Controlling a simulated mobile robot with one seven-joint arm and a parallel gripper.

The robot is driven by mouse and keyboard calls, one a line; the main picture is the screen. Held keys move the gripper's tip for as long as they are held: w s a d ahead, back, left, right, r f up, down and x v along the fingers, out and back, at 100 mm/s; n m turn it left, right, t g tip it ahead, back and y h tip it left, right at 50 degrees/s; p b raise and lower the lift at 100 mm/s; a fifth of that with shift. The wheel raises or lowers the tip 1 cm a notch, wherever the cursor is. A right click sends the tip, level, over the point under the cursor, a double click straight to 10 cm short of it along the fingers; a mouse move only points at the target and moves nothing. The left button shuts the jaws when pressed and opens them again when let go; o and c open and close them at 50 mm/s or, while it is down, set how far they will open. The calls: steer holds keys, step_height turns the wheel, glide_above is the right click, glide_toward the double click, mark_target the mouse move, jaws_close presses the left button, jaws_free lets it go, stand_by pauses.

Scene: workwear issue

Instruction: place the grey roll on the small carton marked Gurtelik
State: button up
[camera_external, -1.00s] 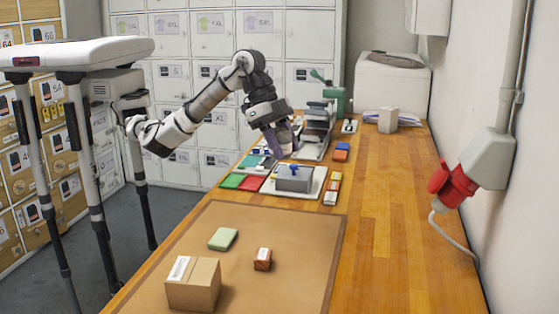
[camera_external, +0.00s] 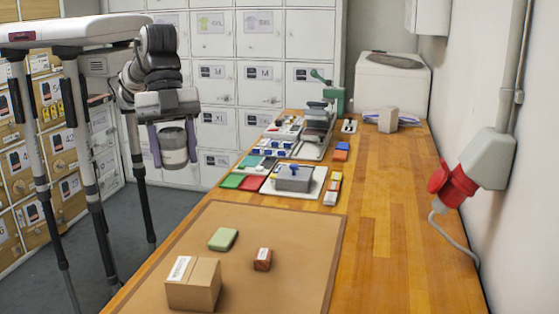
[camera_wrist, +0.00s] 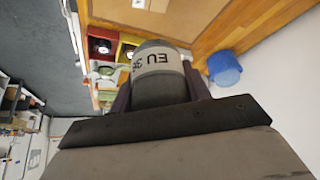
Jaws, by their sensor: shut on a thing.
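My gripper (camera_external: 174,158) is shut on the grey roll (camera_external: 174,144), one finger on each side, and holds it in the air left of the bench. In the wrist view the roll (camera_wrist: 158,80) sits between the fingers and its pale band reads "EU" with a partly hidden number. A cardboard carton (camera_external: 194,284) with a white label stands on the brown mat. A much smaller reddish-brown box (camera_external: 263,260) with a pale label lies to its right. No name is readable on either, so I cannot tell which is marked Gurtelik.
A green block (camera_external: 223,239) lies on the brown mat (camera_external: 300,285) behind the cartons. Farther back are a grey block on a white tray (camera_external: 297,193), red and green flat pieces and several small boxes. A red plug (camera_external: 450,185) juts from the wall.

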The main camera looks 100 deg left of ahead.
step_height(320, 180, down, 16)
steer(key=b, duration=0.7)
steer(key=shift+s+r, duration=0.1)
steer(key=shift+r, duration=0.15)
steer(key=shift+f, duration=2.2)
steer(key=shift+f, duration=0.15)
steer(key=o, duration=1)
steer(key=shift+r+p, duration=0.2)
steer(key=shift+p, duration=0.1)
steer(key=b+v, duration=0.3)
steer(key=v, duration=0.9)
